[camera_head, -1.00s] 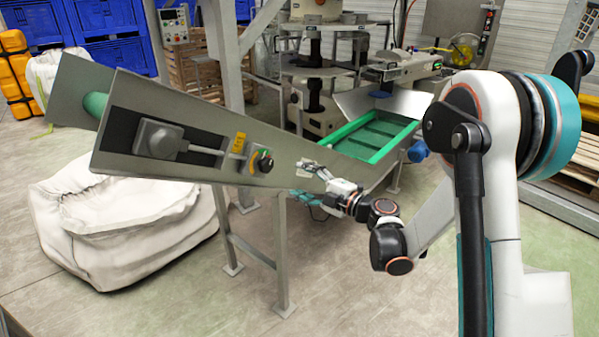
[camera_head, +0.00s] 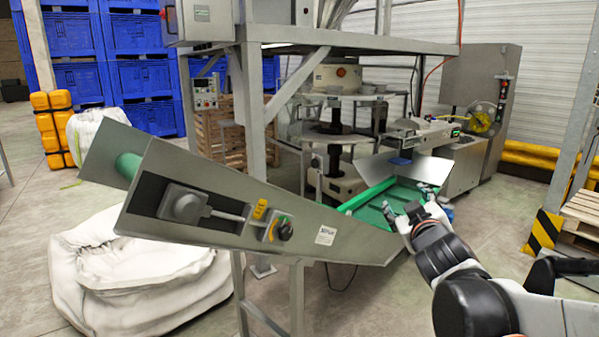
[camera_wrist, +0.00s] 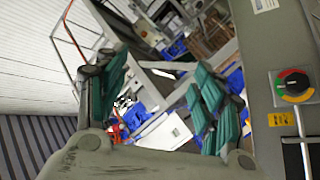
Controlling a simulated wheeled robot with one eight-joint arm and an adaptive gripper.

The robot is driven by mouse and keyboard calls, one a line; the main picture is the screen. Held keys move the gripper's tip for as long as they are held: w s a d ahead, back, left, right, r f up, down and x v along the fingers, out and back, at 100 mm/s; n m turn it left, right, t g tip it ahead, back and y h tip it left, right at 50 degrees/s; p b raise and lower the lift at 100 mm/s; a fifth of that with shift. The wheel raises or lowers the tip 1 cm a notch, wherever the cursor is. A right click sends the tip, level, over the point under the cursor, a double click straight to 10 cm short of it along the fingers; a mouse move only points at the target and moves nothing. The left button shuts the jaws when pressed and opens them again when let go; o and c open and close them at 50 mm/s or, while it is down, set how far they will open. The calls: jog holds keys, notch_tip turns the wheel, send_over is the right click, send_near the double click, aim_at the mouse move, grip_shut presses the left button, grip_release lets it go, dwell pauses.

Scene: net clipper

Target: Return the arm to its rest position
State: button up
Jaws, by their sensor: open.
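My gripper (camera_head: 408,212) is at the right of centre in the head view, at the end of my white and black arm, in front of the green tray of the conveyor. In the wrist view my gripper (camera_wrist: 160,100) shows two teal-padded fingers spread apart with nothing between them. The wrist picture is strongly tilted. The conveyor's side panel (camera_head: 345,242) passes close to the left of my gripper; the two appear apart. The panel's control knob (camera_head: 284,230) also shows at the right edge of the wrist view (camera_wrist: 293,84).
The green conveyor tray (camera_head: 376,190) lies behind my gripper. A white bulk bag (camera_head: 130,275) sits on the floor at left. A yellow-black post (camera_head: 543,233) and a wooden pallet (camera_head: 585,212) stand at right. Floor is clear at front centre.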

jog(key=s+a+f+m+g+y, duration=0.1)
jog(key=s+f+g, duration=0.3)
jog(key=s, duration=0.9)
jog(key=s+a+f+m+g+y, duration=0.1)
jog(key=s+a+f+m+g, duration=0.2)
jog(key=s+f, duration=0.7)
jog(key=s+g, duration=0.2)
jog(key=s, duration=0.2)
jog(key=shift+a+f+m+g, duration=0.2)
jog(key=shift+m+g, duration=0.1)
jog(key=shift+m, duration=0.1)
jog(key=shift+w, duration=0.1)
jog(key=shift+c, duration=0.6)
